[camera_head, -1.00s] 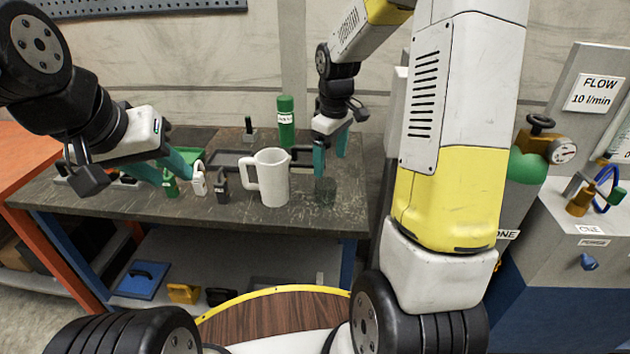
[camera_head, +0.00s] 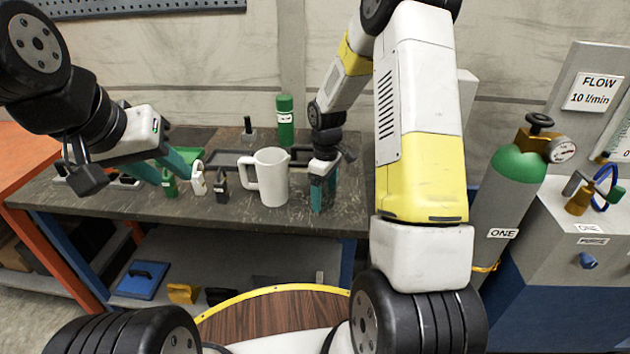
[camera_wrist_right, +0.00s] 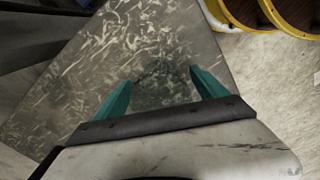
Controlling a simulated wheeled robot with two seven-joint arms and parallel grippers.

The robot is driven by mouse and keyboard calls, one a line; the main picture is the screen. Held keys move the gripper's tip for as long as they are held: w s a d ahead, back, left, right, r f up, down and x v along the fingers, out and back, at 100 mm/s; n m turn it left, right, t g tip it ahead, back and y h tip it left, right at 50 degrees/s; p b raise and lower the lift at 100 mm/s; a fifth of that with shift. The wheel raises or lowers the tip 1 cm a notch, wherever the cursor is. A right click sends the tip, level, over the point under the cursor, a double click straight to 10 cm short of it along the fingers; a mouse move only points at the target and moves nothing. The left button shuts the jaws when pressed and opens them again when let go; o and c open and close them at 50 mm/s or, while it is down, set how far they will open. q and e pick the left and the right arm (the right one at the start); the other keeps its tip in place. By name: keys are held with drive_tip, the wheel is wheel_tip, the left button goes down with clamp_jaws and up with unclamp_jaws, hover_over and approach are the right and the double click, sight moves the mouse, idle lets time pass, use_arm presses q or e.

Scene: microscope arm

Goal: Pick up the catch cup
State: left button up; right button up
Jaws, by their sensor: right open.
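A white jug with a handle on its left (camera_head: 271,178) stands upright on the dark bench. A faint, dark see-through shape, perhaps the catch cup (camera_wrist_right: 163,88), shows between my right fingers in the right wrist view; its outline is hard to make out. My right gripper (camera_head: 323,203) points down just right of the jug, open, its teal fingers either side of that shape. It also shows in the right wrist view (camera_wrist_right: 161,77). I cannot tell whether the fingers touch it. My left gripper (camera_head: 178,178) is open at the bench's left, beside small padlocks.
White (camera_head: 198,181), dark (camera_head: 221,186) and green (camera_head: 170,184) padlocks stand left of the jug. A green-topped gas cylinder (camera_head: 508,200) stands right of the bench (camera_head: 130,203). The bench front is mostly clear.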

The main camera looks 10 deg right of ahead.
drive_tip(key=c, duration=1.4)
drive_tip(key=shift+c, duration=0.2)
drive_tip(key=shift+r, duration=0.15)
